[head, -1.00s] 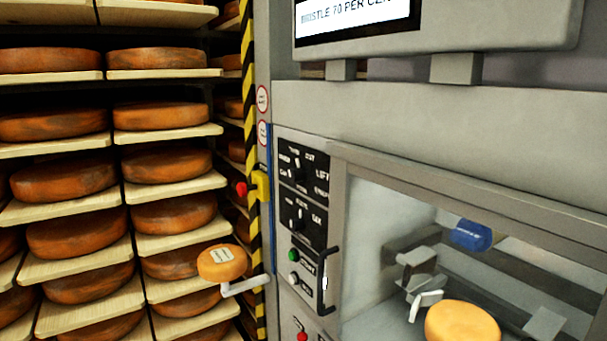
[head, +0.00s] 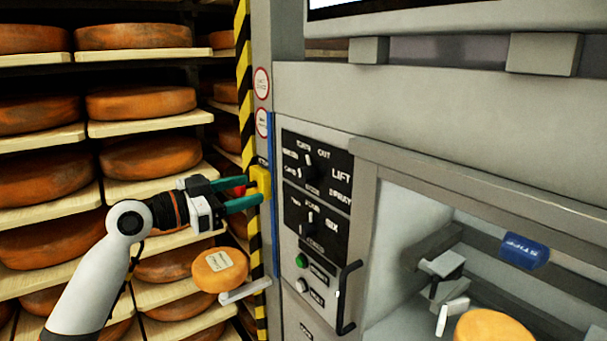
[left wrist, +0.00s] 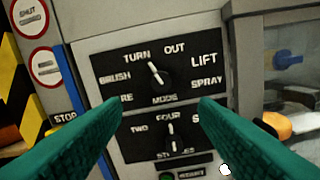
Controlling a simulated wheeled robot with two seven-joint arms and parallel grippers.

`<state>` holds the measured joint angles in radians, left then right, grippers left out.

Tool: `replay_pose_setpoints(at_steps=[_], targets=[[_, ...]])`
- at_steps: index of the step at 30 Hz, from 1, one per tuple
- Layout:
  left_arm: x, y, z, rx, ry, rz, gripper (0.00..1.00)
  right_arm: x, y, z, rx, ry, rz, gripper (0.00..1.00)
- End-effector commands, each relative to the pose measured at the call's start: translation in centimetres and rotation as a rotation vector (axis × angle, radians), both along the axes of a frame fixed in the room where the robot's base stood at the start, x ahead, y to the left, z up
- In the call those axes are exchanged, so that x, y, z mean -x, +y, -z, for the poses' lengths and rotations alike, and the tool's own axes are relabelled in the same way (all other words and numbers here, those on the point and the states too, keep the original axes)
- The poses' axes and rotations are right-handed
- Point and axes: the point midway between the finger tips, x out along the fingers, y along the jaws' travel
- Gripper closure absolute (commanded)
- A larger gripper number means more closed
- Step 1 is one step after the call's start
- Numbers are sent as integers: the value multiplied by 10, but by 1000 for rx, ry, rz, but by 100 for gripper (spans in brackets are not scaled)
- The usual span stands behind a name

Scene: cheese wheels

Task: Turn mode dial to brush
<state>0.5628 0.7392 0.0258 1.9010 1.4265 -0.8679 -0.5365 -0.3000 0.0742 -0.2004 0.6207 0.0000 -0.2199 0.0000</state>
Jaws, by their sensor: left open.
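The mode dial (head: 309,170) is a black knob on the upper black plate of the grey machine's panel. In the left wrist view the mode dial (left wrist: 161,80) has a white pointer tilted up and left, toward the TURN label (left wrist: 137,58). The BRUSH label (left wrist: 115,78) sits left of the knob, below TURN. My left gripper (head: 251,192) has green fingers and is left of the panel in the head view, apart from the dial. In the left wrist view its open fingers (left wrist: 152,104) spread either side below the dial, with nothing between them. My right gripper is not in view.
A second dial (head: 311,222), a green button (head: 301,261) and a black handle (head: 347,298) lie below. A yellow box (head: 262,182) with a red button is beside the left gripper. A small cheese (head: 219,268) sits on a bracket. Cheese shelves fill the left.

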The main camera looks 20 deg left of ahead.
Motion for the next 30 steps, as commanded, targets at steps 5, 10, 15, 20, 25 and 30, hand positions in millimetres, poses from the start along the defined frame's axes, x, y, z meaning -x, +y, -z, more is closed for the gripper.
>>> replay_pose_setpoints(at_steps=[5,10,15,20,25,30], targets=[[-20,-16,-4,4,3,2,46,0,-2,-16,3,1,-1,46],[-48,-38,-6,5,3,2,46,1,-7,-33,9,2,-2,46],[-72,-57,-4,5,4,0,46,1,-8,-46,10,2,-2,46],[-87,-67,-2,5,3,-2,46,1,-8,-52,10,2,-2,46],[-93,-71,1,1,3,-2,46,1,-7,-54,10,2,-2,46],[-93,-71,1,2,3,-3,46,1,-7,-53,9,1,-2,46]])
